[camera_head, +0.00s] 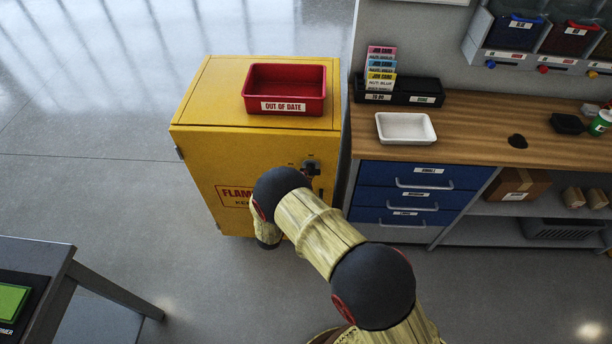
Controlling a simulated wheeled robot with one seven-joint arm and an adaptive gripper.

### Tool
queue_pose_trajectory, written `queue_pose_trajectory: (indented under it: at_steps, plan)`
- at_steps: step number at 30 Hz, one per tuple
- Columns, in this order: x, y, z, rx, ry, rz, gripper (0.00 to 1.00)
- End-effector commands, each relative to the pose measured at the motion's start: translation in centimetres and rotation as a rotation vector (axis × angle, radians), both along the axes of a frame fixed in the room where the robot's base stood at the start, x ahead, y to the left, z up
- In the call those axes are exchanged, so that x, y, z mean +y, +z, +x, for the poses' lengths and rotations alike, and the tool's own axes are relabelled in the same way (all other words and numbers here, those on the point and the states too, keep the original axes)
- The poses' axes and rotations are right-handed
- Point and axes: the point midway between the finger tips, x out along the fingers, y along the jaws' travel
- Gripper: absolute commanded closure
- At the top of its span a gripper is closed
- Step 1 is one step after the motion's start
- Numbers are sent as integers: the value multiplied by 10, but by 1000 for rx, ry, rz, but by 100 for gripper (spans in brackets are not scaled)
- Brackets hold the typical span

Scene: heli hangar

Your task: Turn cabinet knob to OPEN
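The yellow cabinet (250,150) stands in the middle of the view with its door facing me, partly lettered "FLAM…". Its dark knob (311,167) shows at the upper right of the door, with small labels beside it too small to read. My arm reaches up from the bottom right toward the door and hides part of its front. The end of my arm is below and left of the knob. My gripper's fingers are hidden behind my arm, so I cannot tell whether they touch anything.
A red "OUT OF DATE" tray (285,88) sits on the cabinet. To the right is a wooden workbench (465,125) with blue drawers (415,194), a white tray (405,128) and a card holder (400,92). A dark table (45,265) stands at lower left. Floor left of the cabinet is clear.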

Motion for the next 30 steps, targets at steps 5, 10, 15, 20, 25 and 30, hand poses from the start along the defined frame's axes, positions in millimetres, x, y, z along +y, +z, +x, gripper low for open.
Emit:
queue_pose_trajectory:
  at_steps: [5, 10, 15, 20, 25, 30]
  plan:
    - [1, 2, 2, -3, 2, 3, 77]
    - [1, 1, 1, -2, 1, 2, 68]
    - [1, 1, 1, -2, 1, 1, 68]
    - [2, 0, -2, 0, 1, 1, 68]
    - [12, 0, -21, 1, 4, 1, 68]
    - [27, 0, -53, 0, 5, 0, 68]
